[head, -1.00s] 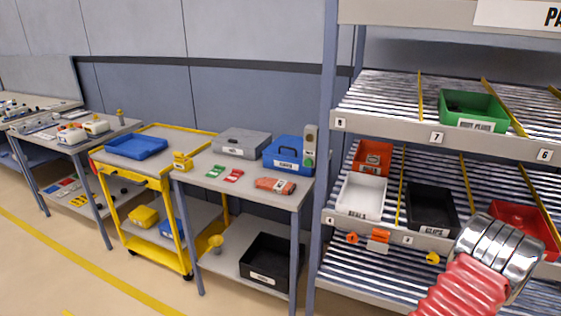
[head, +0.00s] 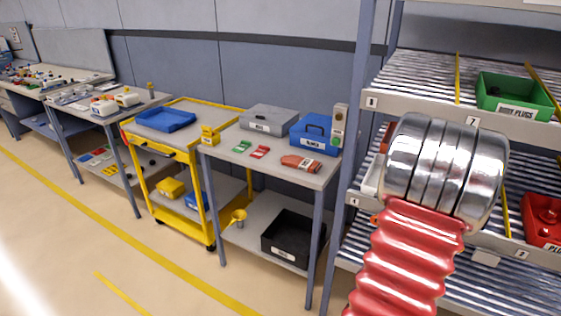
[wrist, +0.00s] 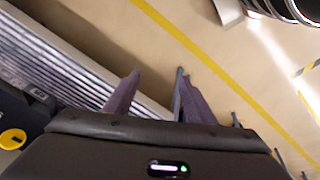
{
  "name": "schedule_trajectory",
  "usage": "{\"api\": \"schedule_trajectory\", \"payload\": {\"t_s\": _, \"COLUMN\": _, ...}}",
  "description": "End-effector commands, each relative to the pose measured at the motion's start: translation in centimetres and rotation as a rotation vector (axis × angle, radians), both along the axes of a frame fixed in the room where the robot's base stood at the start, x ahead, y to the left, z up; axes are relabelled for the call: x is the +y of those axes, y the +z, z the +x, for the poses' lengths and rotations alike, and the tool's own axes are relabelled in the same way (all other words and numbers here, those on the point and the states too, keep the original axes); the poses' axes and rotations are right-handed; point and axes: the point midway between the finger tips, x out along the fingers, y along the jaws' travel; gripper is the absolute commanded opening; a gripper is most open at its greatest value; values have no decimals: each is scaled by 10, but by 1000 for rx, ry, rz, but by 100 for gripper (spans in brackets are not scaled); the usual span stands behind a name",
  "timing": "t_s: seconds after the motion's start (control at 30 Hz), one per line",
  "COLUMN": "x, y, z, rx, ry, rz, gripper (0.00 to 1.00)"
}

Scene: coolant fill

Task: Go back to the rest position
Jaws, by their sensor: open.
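My gripper (wrist: 153,92) shows in the wrist view with its two dark fingers spread apart. Nothing is between the fingers; the shelf edge and the tan floor show behind them. The gripper itself is not in the head view. There, my arm, with a red ribbed sleeve and chrome rings, stands large in front of the shelf rack.
The roller shelf rack (head: 425,75) is at right, with a green bin (head: 512,95) above and a red bin (head: 543,218) below. A grey workbench (head: 318,178) and a yellow cart (head: 214,118) stand left. The floor (head: 60,240) in front is clear.

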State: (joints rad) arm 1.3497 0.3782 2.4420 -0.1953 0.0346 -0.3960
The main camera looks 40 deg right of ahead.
Motion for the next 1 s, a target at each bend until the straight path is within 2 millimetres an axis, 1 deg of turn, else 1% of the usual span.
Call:
{"api": "schedule_trajectory", "payload": {"t_s": 0.03, "x": 6, "y": 12, "z": 12, "rx": 1, "ry": 2, "rz": 10, "gripper": 50}}
{"api": "schedule_trajectory", "payload": {"t_s": 0.1, "x": 17, "y": 25, "z": 25, "rx": 4, "ry": -6, "rz": 35, "gripper": 50}}
{"api": "schedule_trajectory", "payload": {"t_s": 0.27, "x": 46, "y": 55, "z": 54, "rx": 12, "ry": -14, "rz": 80, "gripper": 50}}
{"api": "schedule_trajectory", "payload": {"t_s": 0.5, "x": 95, "y": 101, "z": 93, "rx": 19, "ry": 0, "rz": 129, "gripper": 50}}
{"api": "schedule_trajectory", "payload": {"t_s": 0.7, "x": 140, "y": 138, "z": 120, "rx": 19, "ry": 37, "rz": 154, "gripper": 50}}
{"api": "schedule_trajectory", "payload": {"t_s": 1.0, "x": 212, "y": 190, "z": 150, "rx": -4, "ry": 144, "rz": 166, "gripper": 50}}
